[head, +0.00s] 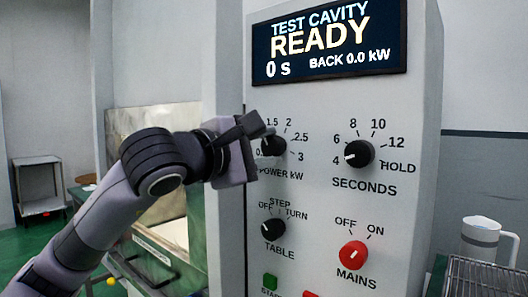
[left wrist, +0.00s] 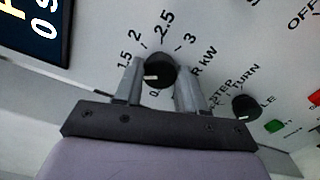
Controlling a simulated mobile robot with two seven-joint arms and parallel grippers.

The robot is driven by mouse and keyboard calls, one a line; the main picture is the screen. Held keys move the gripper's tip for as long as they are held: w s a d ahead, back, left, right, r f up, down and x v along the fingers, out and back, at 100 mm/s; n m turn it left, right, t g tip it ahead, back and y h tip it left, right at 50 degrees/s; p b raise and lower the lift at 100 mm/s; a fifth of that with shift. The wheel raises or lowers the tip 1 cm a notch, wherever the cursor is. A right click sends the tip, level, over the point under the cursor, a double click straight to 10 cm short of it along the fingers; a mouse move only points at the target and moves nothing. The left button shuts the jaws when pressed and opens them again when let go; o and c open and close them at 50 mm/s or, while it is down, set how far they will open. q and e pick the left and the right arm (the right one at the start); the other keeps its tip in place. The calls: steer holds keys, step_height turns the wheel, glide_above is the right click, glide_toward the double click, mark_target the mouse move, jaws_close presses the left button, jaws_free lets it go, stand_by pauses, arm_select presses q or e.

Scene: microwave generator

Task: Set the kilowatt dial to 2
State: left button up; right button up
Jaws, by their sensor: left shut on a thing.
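The kilowatt dial (head: 273,145) is a black knob labelled POWER kW on the grey panel, with marks 1.5, 2, 2.5 and 3 visible and the lower ones partly hidden by my gripper. My left gripper (head: 260,142) reaches it from the left. In the left wrist view the dial (left wrist: 160,71) sits between the two grey fingers of my left gripper (left wrist: 161,84), which is shut on it. The dial's white pointer mark points to the low end of the scale, near the 0 side, away from 2. My right gripper is not in view.
The display (head: 330,40) reads READY, 0 s, BACK 0.0 kW. The SECONDS dial (head: 359,154), TABLE dial (head: 273,230) and red MAINS knob (head: 353,255) are close by. A green button (head: 270,281) is below. A white jug (head: 480,240) stands at right.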

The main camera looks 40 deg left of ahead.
arm_select(q)
steer(key=m, duration=0.4)
steer(key=shift+m, duration=0.3)
steer(key=m, duration=0.5)
steer(key=shift+m, duration=0.3)
steer(key=shift+f, duration=0.1)
steer(key=o, duration=1.1)
